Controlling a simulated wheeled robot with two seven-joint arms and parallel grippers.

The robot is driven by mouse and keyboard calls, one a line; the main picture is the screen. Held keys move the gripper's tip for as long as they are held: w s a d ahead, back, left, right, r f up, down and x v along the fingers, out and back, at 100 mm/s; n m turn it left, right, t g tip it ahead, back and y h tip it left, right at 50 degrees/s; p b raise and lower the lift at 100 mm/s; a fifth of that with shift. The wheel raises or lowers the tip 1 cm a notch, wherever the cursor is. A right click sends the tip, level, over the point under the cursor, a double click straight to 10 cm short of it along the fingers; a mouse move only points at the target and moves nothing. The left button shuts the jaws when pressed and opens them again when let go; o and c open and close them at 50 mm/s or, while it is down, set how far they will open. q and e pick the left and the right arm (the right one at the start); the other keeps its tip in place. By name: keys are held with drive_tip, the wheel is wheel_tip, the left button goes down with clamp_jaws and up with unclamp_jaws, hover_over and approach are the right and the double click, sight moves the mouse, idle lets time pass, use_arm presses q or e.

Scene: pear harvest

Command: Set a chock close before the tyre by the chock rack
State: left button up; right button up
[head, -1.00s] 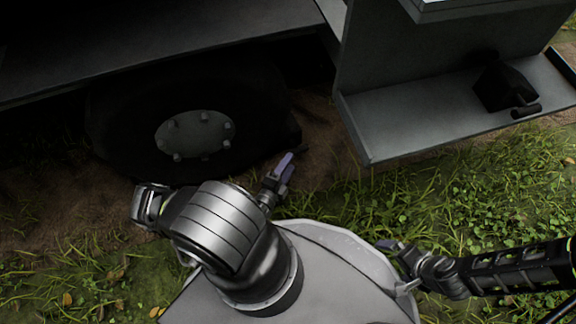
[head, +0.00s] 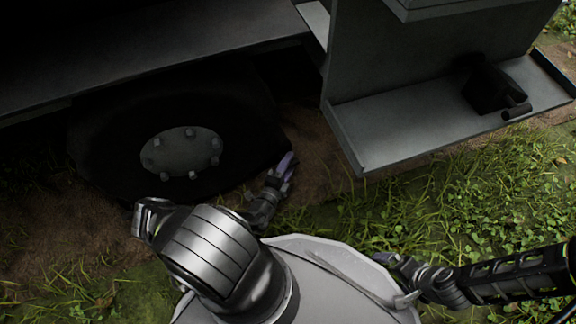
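The dark tyre (head: 105,160) with its grey bolted hub (head: 182,152) stands under the vehicle at left. A black chock (head: 488,88) with a bar handle sits on the grey rack shelf (head: 400,135) at right.
The vehicle's grey side panel (head: 150,50) overhangs the tyre. The rack's shelf corner juts out to the right of my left gripper. Bare brown soil lies between tyre and rack, with open grass (head: 450,200) in front of the rack.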

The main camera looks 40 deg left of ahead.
use_arm(q)
clamp_jaws()
idle(1.2)
